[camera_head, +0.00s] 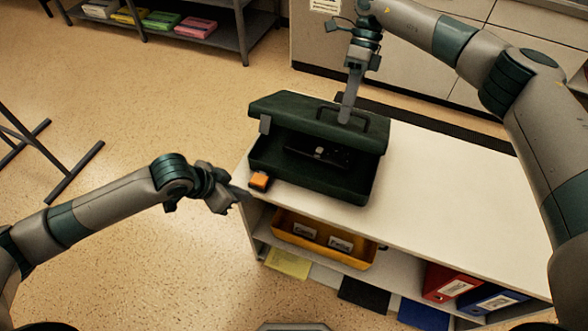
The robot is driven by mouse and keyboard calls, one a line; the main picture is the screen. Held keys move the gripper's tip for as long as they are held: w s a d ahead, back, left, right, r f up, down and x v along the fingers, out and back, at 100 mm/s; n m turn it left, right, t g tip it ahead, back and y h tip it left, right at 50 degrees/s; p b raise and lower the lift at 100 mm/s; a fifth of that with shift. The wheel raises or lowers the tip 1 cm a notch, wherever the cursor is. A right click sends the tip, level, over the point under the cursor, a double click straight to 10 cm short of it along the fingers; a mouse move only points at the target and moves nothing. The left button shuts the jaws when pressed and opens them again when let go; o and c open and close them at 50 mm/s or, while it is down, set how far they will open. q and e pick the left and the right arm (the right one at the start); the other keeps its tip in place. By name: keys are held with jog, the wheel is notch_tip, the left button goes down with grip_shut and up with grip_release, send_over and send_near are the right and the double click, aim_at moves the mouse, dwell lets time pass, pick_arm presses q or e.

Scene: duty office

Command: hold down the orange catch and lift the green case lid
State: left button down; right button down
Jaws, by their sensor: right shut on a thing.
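The dark green case (310,182) stands on the white top of a low shelf unit. Its lid (300,115) is partly raised, with an open gap at the front. My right gripper (346,112) reaches down from above and is shut on the lid's handle (362,118). The orange catch (259,181) is at the lower left front corner of the case. My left gripper (241,194) is just left of the catch, its tip close to it. I cannot tell whether they touch or whether its fingers are open. A dark item (320,152) shows inside the case.
The white shelf top (450,185) is clear right of the case. Below it are a yellow bin (322,252), a red binder (447,283) and a blue binder (492,299). A metal rack with coloured boxes (160,21) stands at the back left. Dark stand legs (45,160) are at far left.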

jog(key=shift+w+d, duration=0.1)
dwell(0.3)
jog(key=shift+w+d+r+b, duration=0.1)
jog(key=shift+w+r+b, duration=0.1)
jog(key=shift+b, duration=0.3)
jog(key=shift+w+d+r+b, duration=0.2)
jog(key=shift+w+r+b, duration=0.25)
jog(key=shift+b, duration=0.15)
jog(key=c, duration=0.6)
grip_release()
jog(key=shift+o, duration=0.2)
jog(key=shift+r, duration=0.1)
